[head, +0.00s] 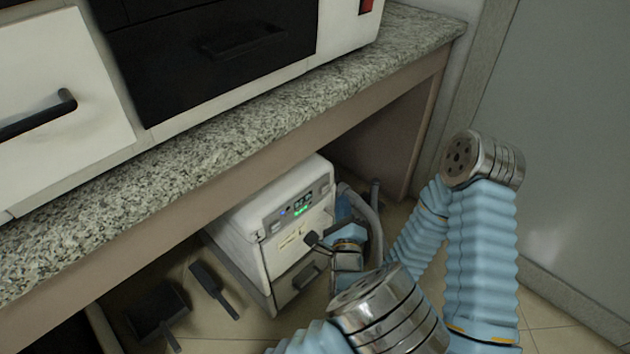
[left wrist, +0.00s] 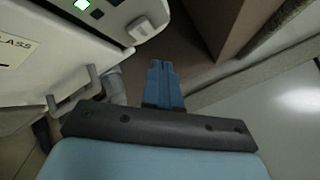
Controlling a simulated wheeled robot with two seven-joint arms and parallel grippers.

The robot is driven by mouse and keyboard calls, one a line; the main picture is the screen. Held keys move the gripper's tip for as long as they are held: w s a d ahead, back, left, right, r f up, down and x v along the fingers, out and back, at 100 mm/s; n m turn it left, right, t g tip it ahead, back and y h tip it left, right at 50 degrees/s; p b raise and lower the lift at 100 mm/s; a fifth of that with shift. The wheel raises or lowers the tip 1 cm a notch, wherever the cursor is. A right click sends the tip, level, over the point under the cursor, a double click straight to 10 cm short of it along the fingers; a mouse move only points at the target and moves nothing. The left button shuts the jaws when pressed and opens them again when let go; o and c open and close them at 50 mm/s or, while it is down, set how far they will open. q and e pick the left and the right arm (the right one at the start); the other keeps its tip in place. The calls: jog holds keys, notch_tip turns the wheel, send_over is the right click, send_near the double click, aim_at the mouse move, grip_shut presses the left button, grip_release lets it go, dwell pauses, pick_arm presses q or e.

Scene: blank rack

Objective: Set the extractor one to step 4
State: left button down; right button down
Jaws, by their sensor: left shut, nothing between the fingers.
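The extractor is a white box (head: 285,226) on the floor under the counter. Its sloped top front panel has small dark buttons, a blue light and a lit green display (head: 301,210), too small to read. In the left wrist view the extractor (left wrist: 75,52) fills the upper left, with a green light (left wrist: 82,4) and a pale raised switch (left wrist: 140,29) at its corner. My left gripper (head: 345,208) is by the right side of the extractor's front. Its blue fingers (left wrist: 162,72) are together and empty, apart from the switch. My right gripper is out of view.
A granite counter (head: 180,140) overhangs the extractor. A grey hose (head: 372,218) curves at the extractor's right. Dark objects (head: 158,308) are on the floor at lower left. A grey wall panel (head: 575,130) closes the right side. My other arm's links fill the right foreground.

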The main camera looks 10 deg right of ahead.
pick_arm(q)
jog(key=shift+w+a, duration=0.7)
jog(key=shift+w, duration=0.1)
dwell(1.5)
jog(key=shift+w+a, duration=0.25)
jog(key=shift+w, duration=0.05)
jog(key=shift+w+a, duration=0.25)
jog(key=shift+w, duration=0.1)
dwell(0.6)
jog(key=shift+s+d, duration=0.1)
jog(key=shift+s+d+b, duration=0.3)
jog(key=shift+s+d, duration=0.15)
jog(key=shift+s, duration=0.15)
